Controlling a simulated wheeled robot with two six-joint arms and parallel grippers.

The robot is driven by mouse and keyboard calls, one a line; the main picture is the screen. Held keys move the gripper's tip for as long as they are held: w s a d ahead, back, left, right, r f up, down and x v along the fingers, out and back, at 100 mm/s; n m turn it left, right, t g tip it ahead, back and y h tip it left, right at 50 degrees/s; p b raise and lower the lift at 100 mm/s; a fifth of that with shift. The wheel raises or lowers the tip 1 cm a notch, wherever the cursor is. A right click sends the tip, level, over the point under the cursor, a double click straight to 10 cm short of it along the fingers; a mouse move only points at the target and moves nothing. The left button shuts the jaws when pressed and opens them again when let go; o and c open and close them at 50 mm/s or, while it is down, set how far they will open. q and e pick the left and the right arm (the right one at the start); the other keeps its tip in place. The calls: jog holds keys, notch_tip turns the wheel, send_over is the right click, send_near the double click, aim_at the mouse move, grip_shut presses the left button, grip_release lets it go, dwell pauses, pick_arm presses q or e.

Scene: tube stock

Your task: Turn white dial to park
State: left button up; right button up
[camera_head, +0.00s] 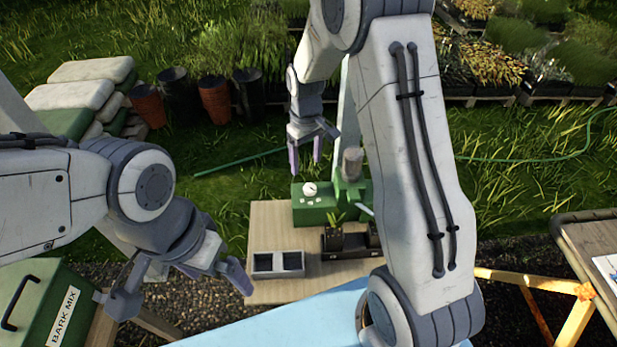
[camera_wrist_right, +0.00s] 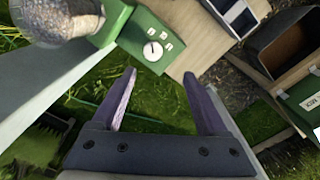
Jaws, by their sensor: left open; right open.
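The white dial (camera_head: 310,189) sits on top of a green machine box (camera_head: 311,212) on a wooden table. In the right wrist view the round white dial (camera_wrist_right: 153,50) shows a dark mark and has small white labels beside it on the green box (camera_wrist_right: 138,29). My right gripper (camera_head: 305,168) is open and empty, above the box and close to the dial in the head view. Its two purple fingers (camera_wrist_right: 157,98) are spread, with the dial beyond them. My left gripper (camera_head: 190,288) is open and empty, low at the left, away from the dial.
A grey two-cell tray (camera_head: 278,264) and a dark tray with seedlings (camera_head: 350,243) stand on the wooden table (camera_head: 268,222). A green post and a grey cylinder (camera_head: 352,163) rise beside the dial box. A BARK MIX bin (camera_head: 45,305) stands at lower left.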

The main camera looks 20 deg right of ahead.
aim_at(310, 187)
jog(key=f+p, duration=0.1)
jog(key=f, duration=0.2)
jog(key=f+p, duration=0.1)
jog(key=f, duration=0.3)
jog(key=d+f+p, duration=0.1)
jog(key=f, duration=0.3)
jog(key=shift+w+d+f, duration=0.1)
jog(key=shift+w+f, duration=0.05)
jog(key=shift+w, duration=0.15)
grip_shut()
